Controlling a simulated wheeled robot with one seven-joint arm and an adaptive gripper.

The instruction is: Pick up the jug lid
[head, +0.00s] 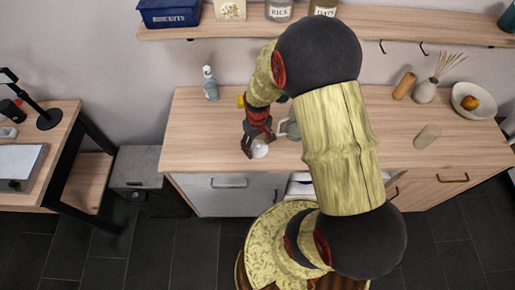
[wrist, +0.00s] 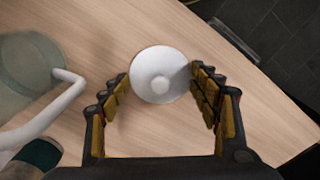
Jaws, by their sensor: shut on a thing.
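The jug lid is a small round white disc with a knob, near the counter's front edge in the head view (head: 260,151). In the wrist view the lid (wrist: 161,75) sits between the two fingertips, its knob facing the camera. My gripper (head: 258,146) is shut on the lid, with a finger on either side of it; it also fills the lower wrist view (wrist: 160,88). I cannot tell whether the lid is clear of the counter. The jug (wrist: 28,75), greenish and see-through with a white handle, stands to the left in the wrist view, partly cut off.
The wooden counter (head: 210,135) has free room left of my gripper. A spray bottle (head: 210,84) stands at the back left. A wooden block (head: 427,136), a reed vase (head: 425,91) and a bowl (head: 466,108) stand to the right. A shelf (head: 190,33) runs above.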

